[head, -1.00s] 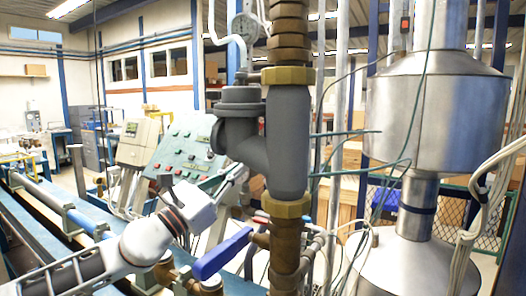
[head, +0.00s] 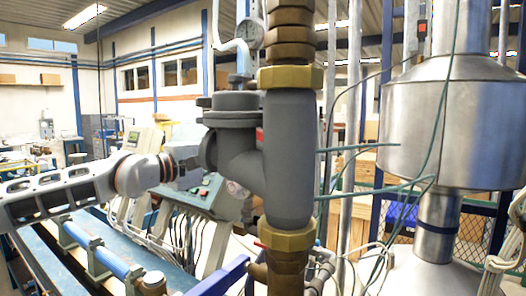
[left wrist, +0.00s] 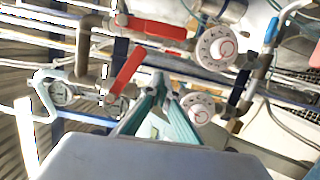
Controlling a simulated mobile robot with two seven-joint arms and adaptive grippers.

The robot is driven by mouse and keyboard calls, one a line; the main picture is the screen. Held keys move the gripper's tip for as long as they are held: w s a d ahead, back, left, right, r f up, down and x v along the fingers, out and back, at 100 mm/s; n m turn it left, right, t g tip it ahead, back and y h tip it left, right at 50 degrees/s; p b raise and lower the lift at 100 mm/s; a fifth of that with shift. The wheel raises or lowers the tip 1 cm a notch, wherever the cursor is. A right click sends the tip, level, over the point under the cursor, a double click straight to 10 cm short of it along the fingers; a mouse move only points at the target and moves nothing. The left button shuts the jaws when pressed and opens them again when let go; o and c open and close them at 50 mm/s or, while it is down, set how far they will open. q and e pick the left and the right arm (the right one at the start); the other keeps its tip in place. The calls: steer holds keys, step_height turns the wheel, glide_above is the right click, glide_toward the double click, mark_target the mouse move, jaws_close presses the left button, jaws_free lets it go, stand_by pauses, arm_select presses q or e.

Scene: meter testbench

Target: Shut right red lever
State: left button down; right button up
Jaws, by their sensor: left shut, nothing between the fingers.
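Two red levers show in the left wrist view. One red lever (left wrist: 151,27) lies nearly level along a pipe near the top. The other red lever (left wrist: 127,72) is tilted and sits just left of my left gripper's fingertips. My left gripper (left wrist: 164,86) is shut and empty, its teal fingers together near the white dials and pipes; I see no contact with either lever. In the head view, my left gripper (head: 185,165) reaches behind the grey valve body, and its fingertips are hidden. My right gripper is not in view.
The grey valve body (head: 288,155) with brass nuts stands close in front. A blue lever (head: 222,276) is below it. White dials (left wrist: 215,47) sit right of the red levers. A green control panel (head: 205,190) stands behind. A steel tank (head: 445,120) is at right.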

arm_select(q)
steer(key=w+d+p, duration=0.1)
steer(key=d+p, duration=0.2)
steer(key=d, duration=0.4)
steer(key=shift+w, duration=0.2)
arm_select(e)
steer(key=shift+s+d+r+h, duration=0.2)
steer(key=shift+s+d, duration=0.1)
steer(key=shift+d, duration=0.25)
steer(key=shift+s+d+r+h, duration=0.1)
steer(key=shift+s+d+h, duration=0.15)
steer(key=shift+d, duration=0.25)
arm_select(q)
steer(key=shift+d+r, duration=0.1)
steer(key=shift+d, duration=0.05)
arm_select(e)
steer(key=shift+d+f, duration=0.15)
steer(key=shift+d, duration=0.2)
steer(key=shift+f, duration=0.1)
